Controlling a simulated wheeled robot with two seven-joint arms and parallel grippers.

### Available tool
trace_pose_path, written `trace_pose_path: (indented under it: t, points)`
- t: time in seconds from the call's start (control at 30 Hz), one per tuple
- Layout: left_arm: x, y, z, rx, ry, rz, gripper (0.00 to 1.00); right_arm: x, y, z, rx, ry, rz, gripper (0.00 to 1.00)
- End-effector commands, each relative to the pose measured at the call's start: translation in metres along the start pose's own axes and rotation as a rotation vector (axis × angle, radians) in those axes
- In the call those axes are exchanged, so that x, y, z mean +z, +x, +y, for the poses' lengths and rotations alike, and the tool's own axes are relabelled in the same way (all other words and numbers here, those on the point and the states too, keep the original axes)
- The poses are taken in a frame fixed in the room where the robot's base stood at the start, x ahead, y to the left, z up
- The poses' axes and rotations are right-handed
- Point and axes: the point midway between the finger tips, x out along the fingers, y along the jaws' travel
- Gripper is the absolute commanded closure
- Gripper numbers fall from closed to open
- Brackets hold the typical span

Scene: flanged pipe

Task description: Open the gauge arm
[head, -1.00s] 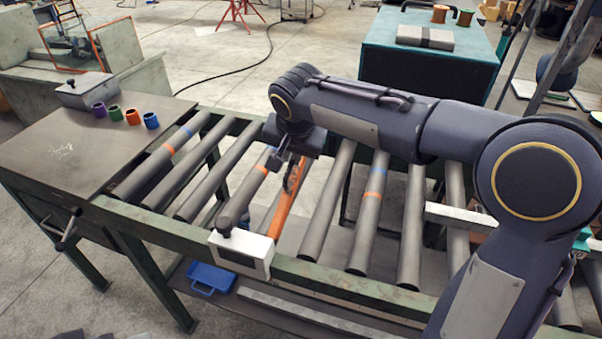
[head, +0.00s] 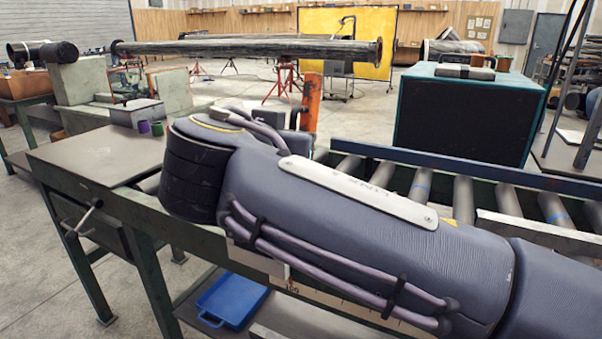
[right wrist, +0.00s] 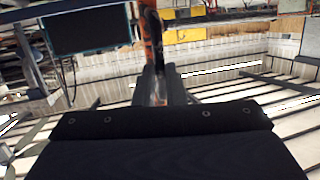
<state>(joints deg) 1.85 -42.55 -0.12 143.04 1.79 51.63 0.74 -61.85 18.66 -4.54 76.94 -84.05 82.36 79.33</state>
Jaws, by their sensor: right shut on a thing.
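The orange gauge arm (head: 311,100) stands about upright in the head view, rising behind my right arm; its lower part is hidden. In the right wrist view the orange bar (right wrist: 148,32) runs up from between the fingers of my right gripper (right wrist: 158,88), which is shut on it. My left gripper is not in view.
The roller conveyor (head: 463,195) runs to the right, with a dark blue rail behind it. A flat table (head: 95,155) is at the left, with a grey box (head: 137,114) and small coloured cups. A blue tray (head: 232,300) sits below. A teal cabinet (head: 465,115) stands behind.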

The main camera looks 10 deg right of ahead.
Motion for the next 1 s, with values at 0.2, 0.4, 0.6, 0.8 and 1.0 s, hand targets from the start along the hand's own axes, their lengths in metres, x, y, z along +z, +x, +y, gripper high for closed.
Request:
trace_pose_path:
  t: [0.2, 0.4, 0.6, 0.8, 1.0]
  points:
    - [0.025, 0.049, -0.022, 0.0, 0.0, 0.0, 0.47, 0.026, -0.025, -0.006, -0.003, -0.034, 0.166, 1.0]
    - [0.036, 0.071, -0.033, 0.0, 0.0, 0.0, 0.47, 0.035, -0.041, -0.009, 0.0, -0.056, 0.273, 1.0]
    - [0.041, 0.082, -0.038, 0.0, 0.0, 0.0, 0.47, 0.039, -0.05, -0.01, 0.001, -0.07, 0.332, 1.0]
    - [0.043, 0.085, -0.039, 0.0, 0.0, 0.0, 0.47, 0.039, -0.052, -0.011, 0.001, -0.075, 0.353, 1.0]
    - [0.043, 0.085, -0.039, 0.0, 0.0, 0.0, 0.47, 0.038, -0.052, -0.011, 0.002, -0.075, 0.355, 1.0]
